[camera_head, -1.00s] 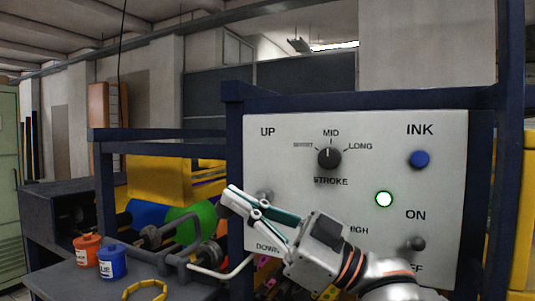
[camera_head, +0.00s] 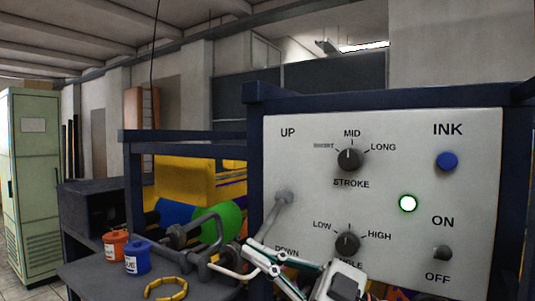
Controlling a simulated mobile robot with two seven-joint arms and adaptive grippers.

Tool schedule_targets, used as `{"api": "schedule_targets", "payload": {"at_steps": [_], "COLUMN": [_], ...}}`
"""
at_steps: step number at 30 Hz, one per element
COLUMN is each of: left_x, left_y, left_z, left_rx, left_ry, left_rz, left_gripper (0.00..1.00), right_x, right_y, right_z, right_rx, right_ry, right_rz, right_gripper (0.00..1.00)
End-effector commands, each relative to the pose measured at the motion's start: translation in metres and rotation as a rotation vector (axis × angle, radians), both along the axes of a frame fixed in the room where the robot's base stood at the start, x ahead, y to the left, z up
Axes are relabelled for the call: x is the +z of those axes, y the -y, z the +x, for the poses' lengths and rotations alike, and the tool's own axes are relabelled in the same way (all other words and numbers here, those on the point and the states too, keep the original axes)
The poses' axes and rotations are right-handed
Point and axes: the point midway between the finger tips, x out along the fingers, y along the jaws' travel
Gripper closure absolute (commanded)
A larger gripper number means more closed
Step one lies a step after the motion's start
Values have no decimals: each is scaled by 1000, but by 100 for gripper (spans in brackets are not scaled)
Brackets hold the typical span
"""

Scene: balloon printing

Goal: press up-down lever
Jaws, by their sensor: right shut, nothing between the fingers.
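The up-down lever (camera_head: 284,197) is a grey knob on a slanted shaft at the left of the white control panel (camera_head: 390,215), between the words UP and DOWN. The shaft runs down and to the left from the knob. My right gripper (camera_head: 250,249) is shut and empty at the bottom of the view, in front of the panel's lower left edge. Its fingertips are below the lever and appear apart from it. The gripper covers part of the DOWN lettering. My left gripper is not in view.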

Motion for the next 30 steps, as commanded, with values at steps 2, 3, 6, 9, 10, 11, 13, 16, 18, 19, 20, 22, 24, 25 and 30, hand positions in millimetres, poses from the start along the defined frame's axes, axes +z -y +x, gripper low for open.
{"api": "schedule_targets", "payload": {"at_steps": [2, 3, 6, 9, 10, 11, 13, 16, 18, 19, 20, 22, 24, 25, 30], "left_x": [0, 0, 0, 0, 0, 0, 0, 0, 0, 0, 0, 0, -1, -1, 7], "left_y": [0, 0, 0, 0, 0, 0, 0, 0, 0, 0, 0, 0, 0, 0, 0], "left_z": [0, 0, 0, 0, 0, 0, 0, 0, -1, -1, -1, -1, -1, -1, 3], "left_rx": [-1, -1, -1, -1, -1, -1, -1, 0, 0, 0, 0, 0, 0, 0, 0], "left_ry": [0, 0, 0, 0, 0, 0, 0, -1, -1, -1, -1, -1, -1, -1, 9], "left_rz": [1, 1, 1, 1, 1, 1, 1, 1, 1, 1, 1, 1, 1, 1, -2], "left_gripper": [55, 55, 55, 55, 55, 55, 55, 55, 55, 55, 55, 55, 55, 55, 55], "right_x": [-6, -8, -12, -15, -15, -16, -17, -19, -20, -20, -20, -21, -21, -22, -16], "right_y": [2, 2, 3, 4, 4, 4, 5, 5, 5, 5, 5, 5, 5, 5, 5], "right_z": [3, 4, 5, 6, 7, 7, 8, 9, 9, 9, 9, 10, 10, 10, 9], "right_rx": [-1, -1, -1, -2, -2, -2, -3, -5, -5, -6, -6, -6, -8, -8, -8], "right_ry": [-3, -3, -2, -2, -4, -4, -5, -6, -6, -7, -8, -9, -9, -10, -8], "right_rz": [-1, -1, -1, -1, -2, -2, -3, -4, -5, -5, -6, -6, -7, -7, -8], "right_gripper": [100, 100, 100, 100, 100, 100, 100, 100, 100, 100, 100, 100, 100, 100, 100]}}
